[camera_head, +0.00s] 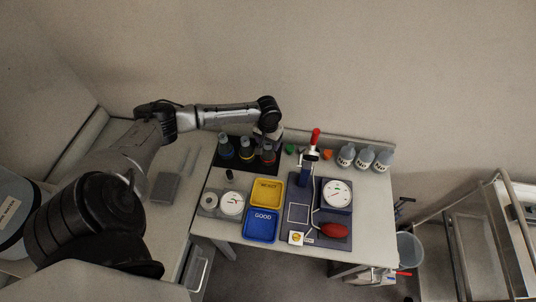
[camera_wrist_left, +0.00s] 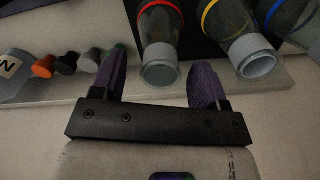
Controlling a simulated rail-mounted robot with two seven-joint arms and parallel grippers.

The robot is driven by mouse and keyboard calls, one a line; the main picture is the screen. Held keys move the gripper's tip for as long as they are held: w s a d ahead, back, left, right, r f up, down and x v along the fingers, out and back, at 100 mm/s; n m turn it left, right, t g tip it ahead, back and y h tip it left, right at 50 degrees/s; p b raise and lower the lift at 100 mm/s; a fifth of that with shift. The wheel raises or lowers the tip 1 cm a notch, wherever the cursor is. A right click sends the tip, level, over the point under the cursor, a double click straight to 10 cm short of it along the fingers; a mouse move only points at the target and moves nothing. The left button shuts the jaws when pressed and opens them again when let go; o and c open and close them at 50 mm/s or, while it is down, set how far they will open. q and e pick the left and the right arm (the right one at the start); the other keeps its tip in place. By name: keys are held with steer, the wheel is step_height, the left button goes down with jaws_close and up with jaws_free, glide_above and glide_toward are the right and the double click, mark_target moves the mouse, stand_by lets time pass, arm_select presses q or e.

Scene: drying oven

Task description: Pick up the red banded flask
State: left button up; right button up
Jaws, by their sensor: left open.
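The red banded flask (camera_head: 267,156) stands at the right end of a row of three flasks on a black mat at the back of the table. In the left wrist view the red banded flask (camera_wrist_left: 160,35) shows its red ring and pale open mouth. My left gripper (camera_head: 269,138) is over the red banded flask in the head view. In the wrist view its two purple fingers (camera_wrist_left: 155,84) are open, with the flask's mouth appearing between them. No finger clearly touches the flask. My right gripper is not in view.
The yellow banded flask (camera_head: 246,152) and blue banded flask (camera_head: 226,150) stand close to the left. Small stoppers (camera_wrist_left: 42,66) lie on the other side, before several labelled bottles (camera_head: 364,158). Yellow (camera_head: 267,180) and blue (camera_head: 261,237) trays lie in front.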

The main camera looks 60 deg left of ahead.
arm_select(q)
steer(key=shift+f, duration=0.6)
jaws_close()
stand_by(0.3)
